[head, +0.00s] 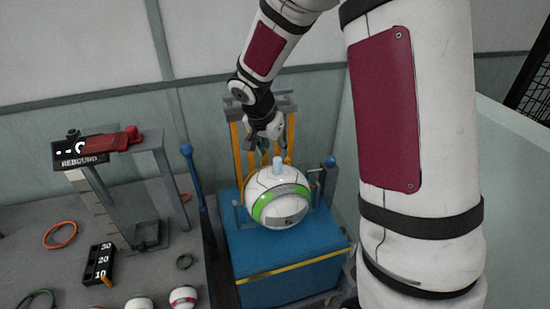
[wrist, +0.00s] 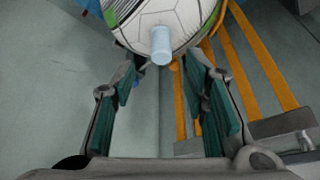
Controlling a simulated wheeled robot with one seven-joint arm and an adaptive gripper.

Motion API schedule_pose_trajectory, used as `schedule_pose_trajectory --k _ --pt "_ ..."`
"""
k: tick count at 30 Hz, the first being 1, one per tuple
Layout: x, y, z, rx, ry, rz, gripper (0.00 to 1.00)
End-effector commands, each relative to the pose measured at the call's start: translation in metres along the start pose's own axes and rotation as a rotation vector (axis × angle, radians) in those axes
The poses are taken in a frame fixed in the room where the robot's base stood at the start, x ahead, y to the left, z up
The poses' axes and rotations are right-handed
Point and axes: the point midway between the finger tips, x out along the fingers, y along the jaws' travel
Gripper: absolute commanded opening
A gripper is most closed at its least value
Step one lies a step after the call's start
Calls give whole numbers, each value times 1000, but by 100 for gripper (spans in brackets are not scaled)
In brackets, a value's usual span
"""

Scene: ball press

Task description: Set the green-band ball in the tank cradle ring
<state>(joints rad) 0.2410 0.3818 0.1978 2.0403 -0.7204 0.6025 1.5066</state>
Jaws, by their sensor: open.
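The green-band ball (head: 278,196) is white with dark lines and a pale blue stem on top. In the head view it sits on the blue tank (head: 262,248); the cradle ring under it is hidden by the ball. My gripper (head: 266,146) is above and just behind the ball. In the wrist view the ball (wrist: 165,22) is at the top and its stem (wrist: 161,46) points between my open fingers (wrist: 160,82). The fingers hold nothing, and the stem stands beyond their tips.
Yellow bars (head: 240,150) rise behind the tank. Blue-knobbed levers (head: 187,150) stand to the left and right. A grey press frame (head: 150,170) and a black number block (head: 99,262) are on the left bench. More balls (head: 183,297) lie at the front edge.

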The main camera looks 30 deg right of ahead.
Motion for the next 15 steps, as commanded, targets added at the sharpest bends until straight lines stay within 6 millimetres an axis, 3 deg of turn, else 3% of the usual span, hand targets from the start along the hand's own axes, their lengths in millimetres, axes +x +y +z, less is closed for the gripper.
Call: schedule_pose_trajectory --k 4,11,15 --pt "-24 -1 -1 0 3 -2 41" --pt "-44 0 0 -4 1 -2 41" --pt "-70 10 4 -60 10 -14 41"
